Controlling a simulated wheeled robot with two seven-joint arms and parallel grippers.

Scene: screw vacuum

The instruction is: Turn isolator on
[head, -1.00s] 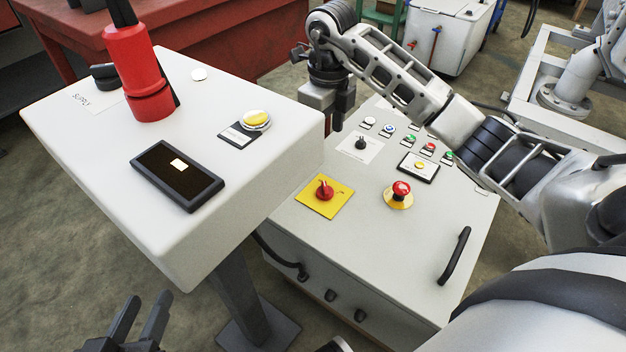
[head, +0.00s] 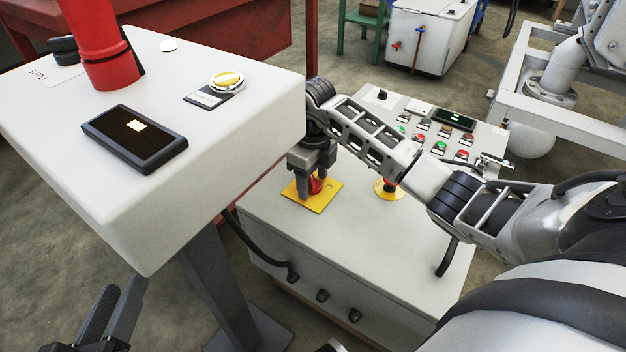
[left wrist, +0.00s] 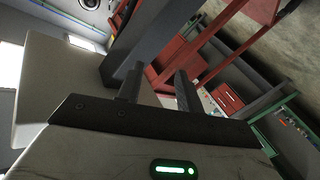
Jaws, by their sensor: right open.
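The isolator is a red rotary knob (head: 316,185) on a yellow square plate (head: 322,199), on top of the grey control cabinet (head: 290,226). My right gripper (head: 311,186) points down over the plate, its open fingers around or right beside the knob. The fingers partly hide the knob, so I cannot tell whether they touch it. My left gripper (head: 112,310) is at the bottom left of the head view, apart from the cabinet. In the left wrist view its two fingers (left wrist: 160,88) stand apart with nothing held between them.
A red emergency button on a yellow disc (head: 386,191) sits right of the knob, partly behind my right arm. A button panel (head: 440,125) lies behind.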

